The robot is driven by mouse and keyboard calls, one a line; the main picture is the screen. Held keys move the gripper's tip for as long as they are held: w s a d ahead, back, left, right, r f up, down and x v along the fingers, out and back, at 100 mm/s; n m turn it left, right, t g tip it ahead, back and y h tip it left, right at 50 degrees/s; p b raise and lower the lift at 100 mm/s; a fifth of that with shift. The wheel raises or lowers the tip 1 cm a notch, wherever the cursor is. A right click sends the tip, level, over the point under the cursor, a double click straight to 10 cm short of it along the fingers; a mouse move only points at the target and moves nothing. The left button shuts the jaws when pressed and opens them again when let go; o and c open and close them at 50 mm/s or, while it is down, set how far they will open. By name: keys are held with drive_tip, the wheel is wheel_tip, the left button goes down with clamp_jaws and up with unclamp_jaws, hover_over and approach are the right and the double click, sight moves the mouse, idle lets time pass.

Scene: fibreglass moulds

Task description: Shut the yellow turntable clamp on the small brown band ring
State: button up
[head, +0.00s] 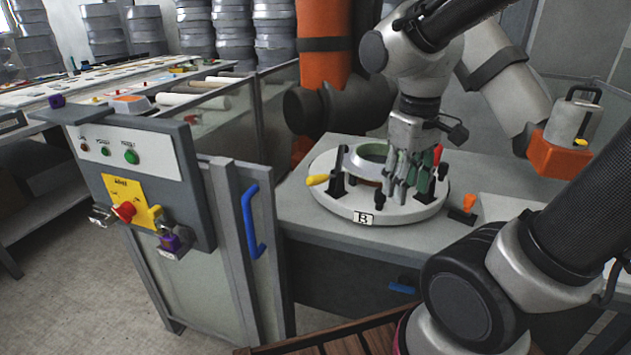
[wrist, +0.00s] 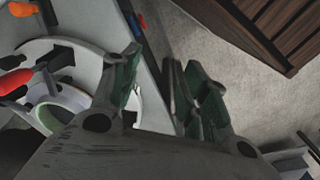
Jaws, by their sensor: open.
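The yellow-handled clamp (head: 317,180) stands at the left rim of the round white turntable (head: 400,212). Its handle points outward to the left, and its black stand is beside the ring. The ring (head: 368,153), grey-green inside, sits on the turntable. My gripper (head: 405,182) hangs over the right front of the turntable, to the right of the ring and apart from the yellow clamp. In the wrist view my gripper (wrist: 160,85) has its green-padded fingers spread, with nothing between them.
A red-handled clamp (head: 437,155) stands close to my gripper's right side. An orange-handled piece (head: 468,206) is on the bench right of the turntable. A control cabinet (head: 135,170) stands at left. An orange robot arm (head: 325,40) is behind. A red handle (wrist: 15,82) shows in the wrist view.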

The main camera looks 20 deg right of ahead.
wheel_tip(320, 180, down, 9)
drive_tip(key=w+a+n+g+h, duration=0.3)
drive_tip(key=n+g+h, duration=0.2)
drive_tip(key=n+h, duration=0.1)
drive_tip(key=n+t+h, duration=1.1)
drive_tip(key=n+t, duration=0.6)
drive_tip(key=n, duration=0.4)
approach(317, 180)
drive_tip(key=w+d+f, duration=0.2)
drive_tip(key=d, duration=0.1)
drive_tip(key=shift+t, duration=0.5)
drive_tip(key=x, duration=0.4)
drive_tip(key=a+r+x, duration=0.1)
drive_tip(key=x, duration=0.2)
drive_tip(key=shift+w+r, duration=0.1)
drive_tip(key=shift+w, duration=0.05)
drive_tip(key=shift+w+d+r, duration=0.2)
drive_tip(key=shift+w+d, duration=0.15)
drive_tip(key=shift+d, duration=0.1)
drive_tip(key=shift+c, duration=0.2)
clamp_jaws()
